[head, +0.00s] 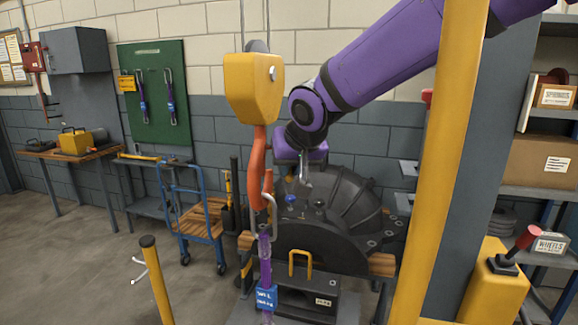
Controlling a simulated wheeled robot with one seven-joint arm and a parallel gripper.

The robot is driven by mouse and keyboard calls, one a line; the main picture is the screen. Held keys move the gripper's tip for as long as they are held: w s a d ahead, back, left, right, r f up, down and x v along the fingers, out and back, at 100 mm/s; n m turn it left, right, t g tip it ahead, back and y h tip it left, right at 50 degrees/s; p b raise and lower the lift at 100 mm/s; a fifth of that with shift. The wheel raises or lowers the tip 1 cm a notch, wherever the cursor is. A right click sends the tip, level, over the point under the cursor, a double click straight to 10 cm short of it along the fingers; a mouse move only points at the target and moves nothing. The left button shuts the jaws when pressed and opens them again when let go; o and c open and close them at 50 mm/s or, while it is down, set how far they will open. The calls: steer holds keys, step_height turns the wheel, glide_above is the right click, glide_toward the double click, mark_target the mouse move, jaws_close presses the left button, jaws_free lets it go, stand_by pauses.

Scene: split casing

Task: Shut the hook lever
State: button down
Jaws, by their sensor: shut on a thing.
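A yellow hoist block (252,88) hangs in the middle, with an orange hook (257,165) below it. A grey metal link (271,190) is at the hook's lower end, and a purple sling (265,250) with a blue tag (266,298) hangs below. I cannot clearly make out a separate lever on the hook. My purple arm comes from the upper right. My gripper (306,178) is small in view, right of the hook and above the black casing. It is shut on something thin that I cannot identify.
The black ribbed casing (345,205) stands on wooden blocks behind the sling. A yellow post (437,170) crosses the right side. A red-knobbed lever (527,238) stands on a yellow box at right.

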steer(key=shift+w+d+n+t+h, duration=0.1)
steer(key=shift+w+n+t+h, duration=0.1)
steer(key=shift+t, duration=0.45)
steer(key=shift+w+n+t+h, duration=0.1)
steer(key=shift+w+t, duration=0.05)
steer(key=shift+t, duration=0.5)
steer(key=shift+w+t, duration=0.15)
steer(key=shift+t, duration=0.25)
steer(key=shift+w+d+r+n+t+h, duration=0.15)
steer(key=shift+w+n+t, duration=0.15)
steer(key=shift+t, duration=0.5)
steer(key=shift+w+d+f+n+t+h, duration=0.15)
steer(key=shift+n+t, duration=0.15)
steer(key=shift+t, duration=0.5)
steer(key=shift+w+r+t, duration=0.1)
steer(key=shift+r+t, duration=0.1)
steer(key=shift+t, duration=0.2)
steer(key=c, duration=1.1)
jaws_free()
steer(key=shift+c, duration=0.2)
